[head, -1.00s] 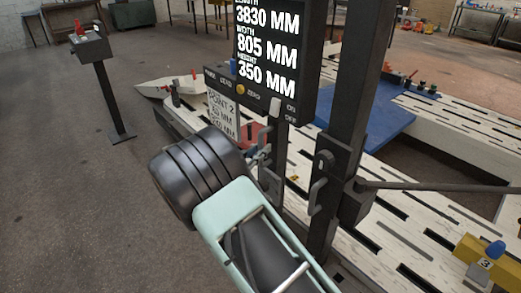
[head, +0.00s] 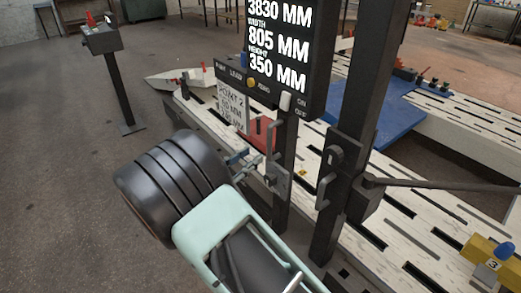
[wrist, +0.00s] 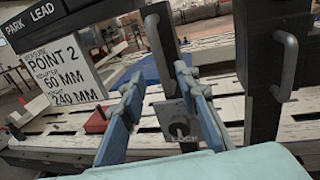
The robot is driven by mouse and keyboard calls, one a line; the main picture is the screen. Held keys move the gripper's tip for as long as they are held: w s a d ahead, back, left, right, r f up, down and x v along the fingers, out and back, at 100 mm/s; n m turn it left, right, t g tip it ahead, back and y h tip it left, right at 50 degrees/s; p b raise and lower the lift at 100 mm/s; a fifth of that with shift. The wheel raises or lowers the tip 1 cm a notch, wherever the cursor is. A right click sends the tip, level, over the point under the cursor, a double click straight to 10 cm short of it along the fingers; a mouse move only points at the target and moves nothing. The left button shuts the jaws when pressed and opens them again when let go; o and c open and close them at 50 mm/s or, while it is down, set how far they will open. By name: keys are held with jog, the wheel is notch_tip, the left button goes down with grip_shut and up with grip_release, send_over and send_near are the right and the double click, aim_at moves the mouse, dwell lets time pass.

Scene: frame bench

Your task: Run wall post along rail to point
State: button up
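Two dark upright posts stand by the slotted bench: a display post (head: 285,190) carrying the readout board, and a thicker post (head: 362,95) to its right. Each has a handle on its near side; the thicker post's handle (wrist: 285,65) shows at the right in the wrist view. My gripper (head: 250,163) is beside the display post. In the wrist view its two blue fingers (wrist: 160,76) are spread apart. The display post's handle (wrist: 157,40) appears between and above the tips, with no clear contact. A plate marked LOCK (wrist: 178,118) shows between the fingers.
The readout board (head: 280,45) shows 3830, 805 and 350 mm. A Point 2 sign (head: 232,108) hangs below it. A blue plate (head: 385,120) and a yellow block marked 3 (head: 487,262) are on the bench. A pedestal (head: 118,85) stands left on open floor.

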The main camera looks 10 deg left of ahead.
jog(key=v, duration=0.2)
jog(key=shift+s+a, duration=0.1)
jog(key=shift+s, duration=0.15)
